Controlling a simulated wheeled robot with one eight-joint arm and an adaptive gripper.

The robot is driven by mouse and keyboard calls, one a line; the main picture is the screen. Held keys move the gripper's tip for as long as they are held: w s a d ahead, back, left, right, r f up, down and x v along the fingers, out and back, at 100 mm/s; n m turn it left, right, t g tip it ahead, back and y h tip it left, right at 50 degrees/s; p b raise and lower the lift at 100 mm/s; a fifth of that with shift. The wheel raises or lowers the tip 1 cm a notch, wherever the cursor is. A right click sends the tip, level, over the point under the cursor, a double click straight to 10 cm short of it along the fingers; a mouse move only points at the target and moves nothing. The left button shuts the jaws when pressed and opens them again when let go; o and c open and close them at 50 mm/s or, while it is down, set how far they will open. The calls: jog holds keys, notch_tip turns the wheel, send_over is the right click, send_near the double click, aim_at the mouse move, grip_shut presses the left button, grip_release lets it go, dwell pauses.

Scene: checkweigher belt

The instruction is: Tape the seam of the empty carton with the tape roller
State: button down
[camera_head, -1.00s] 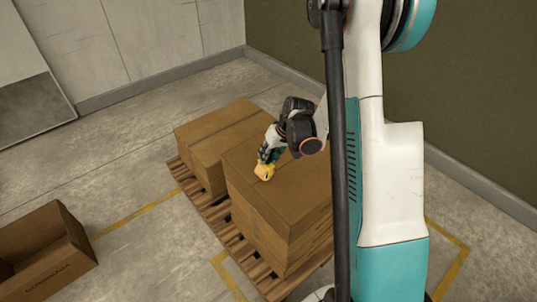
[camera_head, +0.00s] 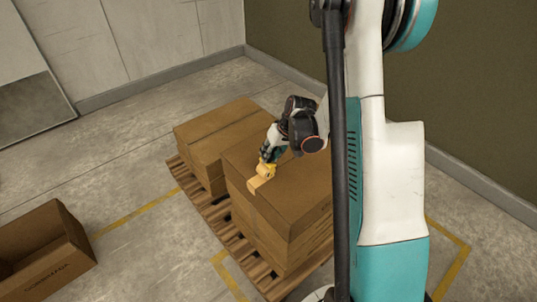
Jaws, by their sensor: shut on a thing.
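My gripper (camera_head: 268,160) is shut on the yellow tape roller (camera_head: 267,170) over the top of the nearer carton stack on the pallet. The roller is at the top face of the upper carton (camera_head: 292,195), near its left edge. A pale tan strip (camera_head: 257,184) extends from the roller toward the near left edge of that top; it looks like tape. Whether the roller touches the carton is too small to tell. An open carton (camera_head: 50,262) sits on the floor at the lower left, its inside partly dark and cut by the frame edge.
Closed cartons (camera_head: 220,135) stand behind on the same wooden pallet (camera_head: 215,215). Yellow lines (camera_head: 140,212) mark the floor around it. Walls stand at the back and right. The floor between the open carton and the pallet is clear.

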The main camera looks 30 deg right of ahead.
jog(key=d, duration=0.5)
jog(key=shift+w, duration=0.4)
jog(key=shift+d, duration=0.1)
jog(key=w+d, duration=0.2)
jog(key=d, duration=1)
jog(key=w+d+b, duration=0.1)
jog(key=w+d, duration=0.1)
jog(key=d, duration=1)
jog(key=shift+w+d, duration=0.4)
dwell(2.9)
jog(key=shift+d, duration=0.1)
jog(key=shift+w+d, duration=0.2)
jog(key=shift+d, duration=0.75)
jog(key=shift+w+d, duration=0.2)
jog(key=shift+d, duration=0.7)
jog(key=shift+w+d, duration=0.2)
jog(key=shift+d, duration=0.75)
